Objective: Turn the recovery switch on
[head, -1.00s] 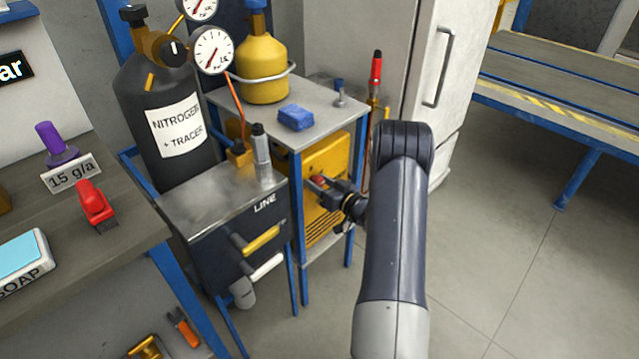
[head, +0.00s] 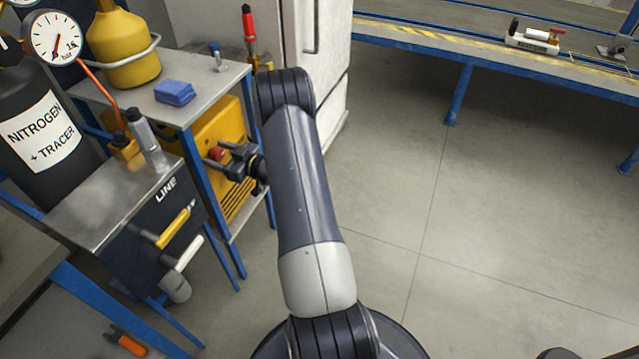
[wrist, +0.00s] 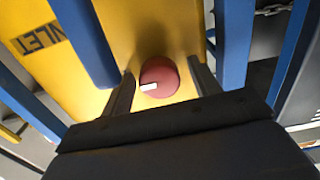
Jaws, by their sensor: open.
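The recovery switch looks to be the round red knob with a white pointer mark (wrist: 160,78) on the face of the yellow machine (wrist: 185,25). In the wrist view the knob sits between the two fingers of my gripper (wrist: 163,88), which is open with a finger on either side. I cannot tell whether the fingers touch it. In the head view my gripper (head: 224,162) is at the front of the yellow machine (head: 228,125), and a bit of the red knob (head: 216,154) shows at its fingertips. The white mark points left in the wrist view.
The blue-legged stand (head: 190,112) frames the yellow machine, with a blue post close to my gripper. The dark LINE box (head: 150,240) with yellow and white handles stands to the left. A blue sponge (head: 175,92) and yellow cylinder (head: 122,45) are on top. Floor on the right is clear.

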